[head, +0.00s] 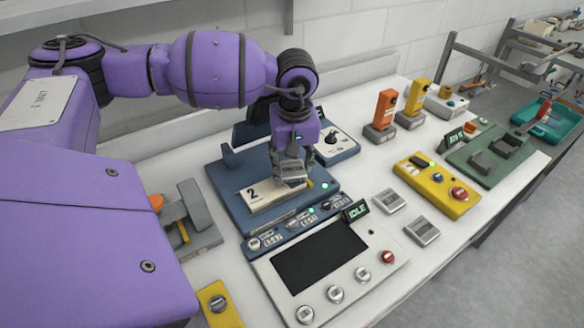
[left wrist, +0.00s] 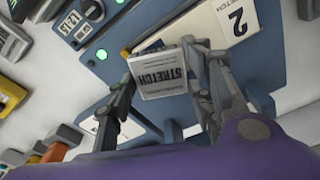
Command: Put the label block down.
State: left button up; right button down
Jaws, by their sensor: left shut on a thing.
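The label block is a small grey block marked "STRETCH"; it shows in the head view (head: 292,172) and in the left wrist view (left wrist: 161,74). My left gripper (head: 292,166) is shut on it, with one finger on each side, as the left wrist view (left wrist: 163,80) shows. The block is over the blue station (head: 227,177), at the right end of a cream strip marked "2" (head: 254,196). I cannot tell whether it touches the station. My right gripper is not in view.
Two similar grey blocks (head: 390,201) (head: 422,231) lie on the white table to the right. A white console with a dark screen (head: 318,258) stands in front, with a small "IDLE" display (head: 356,210). A yellow button box (head: 437,184) and a green fixture (head: 490,150) stand at the right.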

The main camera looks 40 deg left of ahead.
aim_at(293, 174)
pick_arm(q)
jog(key=shift+f, duration=0.7)
jog(key=shift+f, duration=0.1)
jog(key=o, duration=1.3)
jog(key=shift+f, duration=0.1)
jog(key=r, duration=0.8)
jog(key=s+d+r, duration=0.1)
jog(key=r, duration=0.3)
jog(key=shift+r, duration=0.15)
